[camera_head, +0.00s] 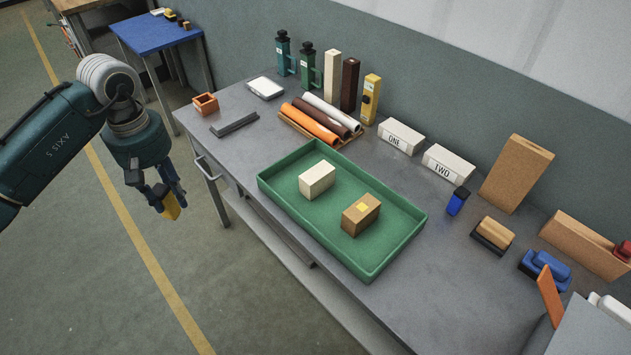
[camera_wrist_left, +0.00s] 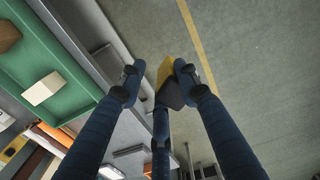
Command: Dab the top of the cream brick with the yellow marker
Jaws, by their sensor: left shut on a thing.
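The cream brick (camera_head: 317,179) lies in the green tray (camera_head: 290,215), toward its left part, and its top shows no yellow mark. It also shows in the left wrist view (camera_wrist_left: 43,88). My left gripper (camera_head: 167,199) is shut on the yellow marker (camera_head: 171,208), out over the floor to the left of the table and apart from the brick. In the left wrist view the marker (camera_wrist_left: 165,70) shows yellow with a dark part between the fingers. My right gripper is not in view.
A brown brick (camera_head: 352,221) with a yellow patch on top lies beside the cream one. The tray's rim stands around both. A blue marker (camera_head: 457,201) stands to the right. Rolls (camera_head: 312,123), bottles and labelled boxes (camera_head: 401,136) line the back.

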